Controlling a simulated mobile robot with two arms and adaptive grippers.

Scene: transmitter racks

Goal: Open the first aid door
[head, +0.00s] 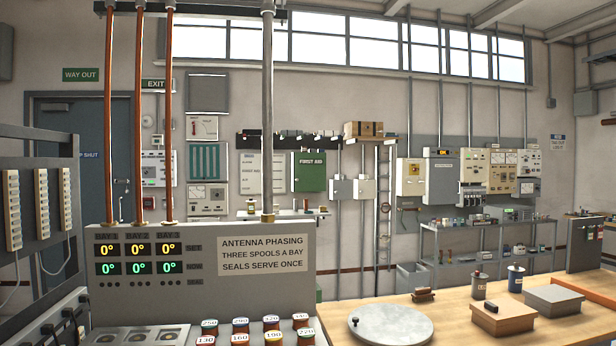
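The first aid door (309,178) is a small green panel lettered FIRST AID, on the far wall just right of the picture's middle. It looks flat and shut, though it is too small to make out a handle. A pale notice board (263,172) is directly to its left. A shelf with small items is below it. Neither of my grippers is in view, so nothing shows near the door.
An antenna phasing console (200,290) with copper pipes stands close in front. A wooden bench (460,318) with a round grey disc (390,325) and boxes fills the lower right. Metal shelving (487,245) stands behind it. A dark door (80,180) is at the left.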

